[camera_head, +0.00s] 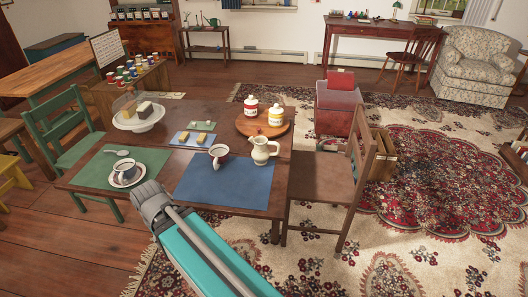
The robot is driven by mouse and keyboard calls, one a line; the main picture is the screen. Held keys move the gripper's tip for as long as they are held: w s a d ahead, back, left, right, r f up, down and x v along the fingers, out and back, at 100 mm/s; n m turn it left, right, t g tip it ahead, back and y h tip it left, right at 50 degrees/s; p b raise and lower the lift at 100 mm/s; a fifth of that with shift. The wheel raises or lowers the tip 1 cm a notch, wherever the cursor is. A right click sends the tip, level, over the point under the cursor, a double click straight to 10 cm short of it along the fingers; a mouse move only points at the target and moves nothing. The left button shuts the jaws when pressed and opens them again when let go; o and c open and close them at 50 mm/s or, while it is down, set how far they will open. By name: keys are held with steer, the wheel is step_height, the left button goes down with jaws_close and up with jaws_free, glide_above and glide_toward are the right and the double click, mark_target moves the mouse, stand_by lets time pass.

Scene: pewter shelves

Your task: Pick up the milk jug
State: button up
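The milk jug (262,150) is a small cream-coloured pitcher with a handle. It stands upright on the dark wooden table (246,204), by the upper right part of the blue placemat (225,180). My teal and grey arm reaches in from the bottom of the view, with its grey end near the table's front edge. The jug is farther off, up and to the right of it, and nothing touches it. The gripper's fingers cannot be made out.
A cup (219,153) stands just left of the jug. Behind are two lidded canisters on a round wooden tray (243,127). A cup on a saucer (117,181) sits on the green placemat (90,170). A wooden chair (330,178) stands at the table's right side.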

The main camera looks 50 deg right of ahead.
steer(key=shift+o, duration=0.7)
step_height(320, 180, up, 19)
steer(key=p, duration=1.9)
steer(key=shift+r, duration=0.2)
steer(key=shift+d, duration=0.15)
